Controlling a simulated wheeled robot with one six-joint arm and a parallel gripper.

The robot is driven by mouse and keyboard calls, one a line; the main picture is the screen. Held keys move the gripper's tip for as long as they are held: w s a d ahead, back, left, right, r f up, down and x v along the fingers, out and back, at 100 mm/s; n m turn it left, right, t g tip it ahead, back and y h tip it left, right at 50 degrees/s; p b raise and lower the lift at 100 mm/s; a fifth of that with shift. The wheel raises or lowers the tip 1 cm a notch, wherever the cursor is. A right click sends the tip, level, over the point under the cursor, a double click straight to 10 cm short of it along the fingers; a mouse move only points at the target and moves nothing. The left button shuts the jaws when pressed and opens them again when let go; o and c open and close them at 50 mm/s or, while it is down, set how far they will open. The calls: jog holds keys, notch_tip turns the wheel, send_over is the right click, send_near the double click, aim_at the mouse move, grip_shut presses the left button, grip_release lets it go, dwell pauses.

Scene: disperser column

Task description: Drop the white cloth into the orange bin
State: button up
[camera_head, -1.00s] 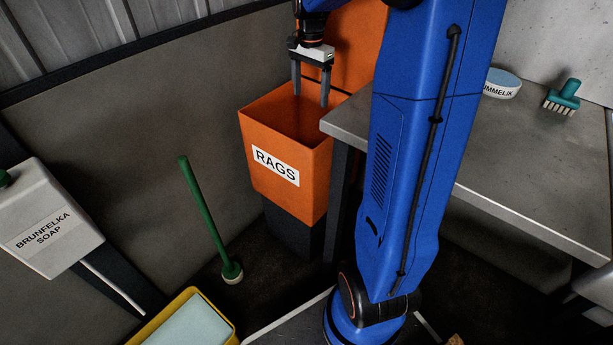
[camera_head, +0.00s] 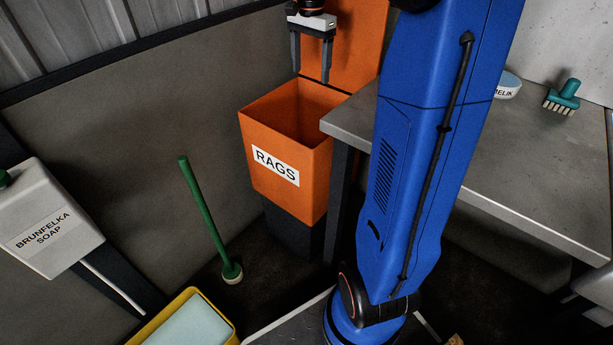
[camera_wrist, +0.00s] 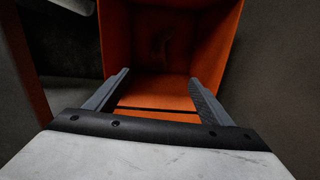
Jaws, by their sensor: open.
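The orange bin (camera_head: 275,165) labelled RAGS stands against the wall, with its lid (camera_head: 357,45) raised behind it. My gripper (camera_head: 311,75) hangs above the bin's back edge, in front of the raised lid. Its fingers are apart with nothing between them. In the wrist view my gripper (camera_wrist: 158,85) is open and empty, with the bin's orange inside (camera_wrist: 165,45) beyond the fingers. The white cloth does not show clearly in any view. The near wall hides part of the bin's floor in the head view.
A grey table (camera_head: 520,190) stands right of the bin, its corner close to the bin's rim. It bears a teal brush (camera_head: 563,97) and a round blue-topped tin (camera_head: 507,87). A green-handled plunger (camera_head: 205,215), a soap dispenser (camera_head: 45,220) and a yellow tub (camera_head: 222,326) are at left.

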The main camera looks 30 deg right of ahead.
notch_tip(320, 180, up, 11)
dwell(0.3)
jog(key=shift+f, duration=0.15)
dwell(0.3)
